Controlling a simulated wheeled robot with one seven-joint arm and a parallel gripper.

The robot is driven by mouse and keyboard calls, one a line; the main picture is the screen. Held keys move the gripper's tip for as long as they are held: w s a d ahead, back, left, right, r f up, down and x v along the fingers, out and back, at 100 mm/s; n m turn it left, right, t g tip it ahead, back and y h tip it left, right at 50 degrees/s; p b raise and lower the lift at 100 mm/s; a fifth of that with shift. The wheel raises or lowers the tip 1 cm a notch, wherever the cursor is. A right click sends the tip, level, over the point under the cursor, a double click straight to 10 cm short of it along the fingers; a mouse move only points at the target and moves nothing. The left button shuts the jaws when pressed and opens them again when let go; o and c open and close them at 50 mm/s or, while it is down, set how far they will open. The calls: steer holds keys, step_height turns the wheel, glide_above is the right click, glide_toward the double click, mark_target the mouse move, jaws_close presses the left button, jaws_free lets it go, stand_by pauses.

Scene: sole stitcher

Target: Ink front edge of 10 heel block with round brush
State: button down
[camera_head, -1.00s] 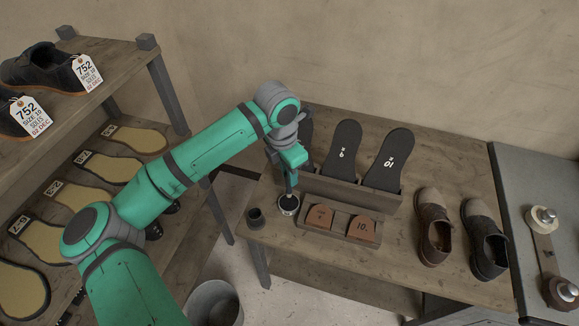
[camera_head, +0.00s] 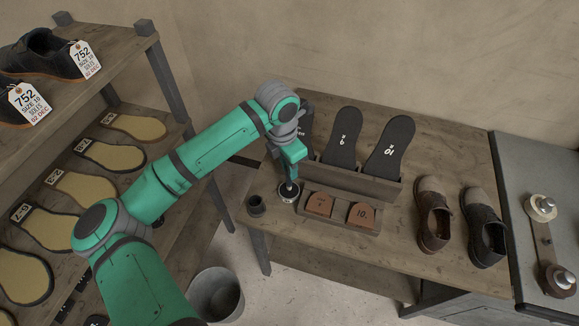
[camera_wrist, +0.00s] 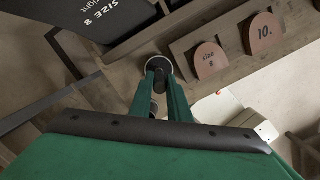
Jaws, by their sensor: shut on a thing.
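The 10 heel block (camera_head: 361,215) is a reddish-brown rounded piece standing in a wooden rack, marked "10."; in the wrist view the 10 heel block (camera_wrist: 265,34) is at the upper right. My gripper (camera_head: 290,180) is over a small round tin (camera_head: 289,194) left of the rack. In the wrist view my gripper (camera_wrist: 160,88) is shut on the round brush (camera_wrist: 159,86), whose dark handle shows between the fingers. The brush points down at the tin; its bristles are hidden, and I cannot tell whether they touch ink.
A size 8 heel block (camera_head: 319,204) stands left of the 10. A dark cup (camera_head: 256,206) is near the table's left edge. Black soles (camera_head: 387,145) stand in a holder behind the rack. A grey bucket (camera_head: 215,294) is on the floor.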

steer(key=shift+f, duration=0.65)
stand_by(1.5)
steer(key=shift+r, duration=3.6)
